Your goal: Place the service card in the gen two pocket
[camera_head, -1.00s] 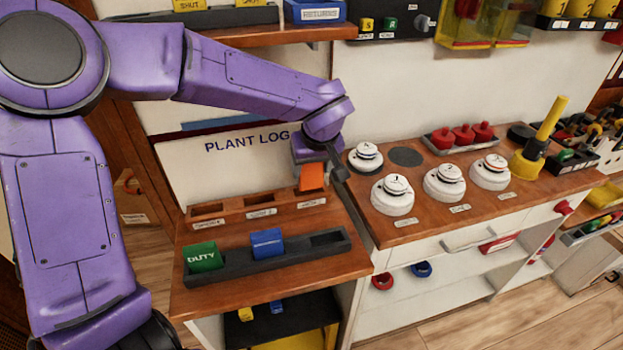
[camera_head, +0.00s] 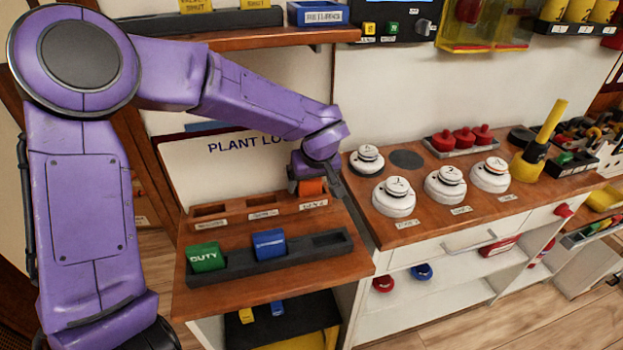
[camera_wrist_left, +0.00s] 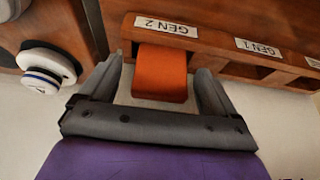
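An orange card (camera_head: 311,187), probably the service card though no lettering shows, stands in the right-hand pocket of the upper wooden rack (camera_head: 235,218). In the left wrist view the orange card (camera_wrist_left: 160,72) sits in the pocket behind the GEN 2 label (camera_wrist_left: 165,26), upside down there. My left gripper (camera_head: 312,181) is at this pocket. Its fingers are open on either side of the card, with a gap at each side. How deep the card sits is hidden. My right gripper is not in view.
The GEN 1 pocket (camera_wrist_left: 258,67) beside it looks empty. A dark tray (camera_head: 330,242) in front holds a green DUTY card (camera_head: 205,257) and a blue card (camera_head: 269,244); its right slot is empty. White round knobs (camera_head: 394,197) stand on the bench to the right.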

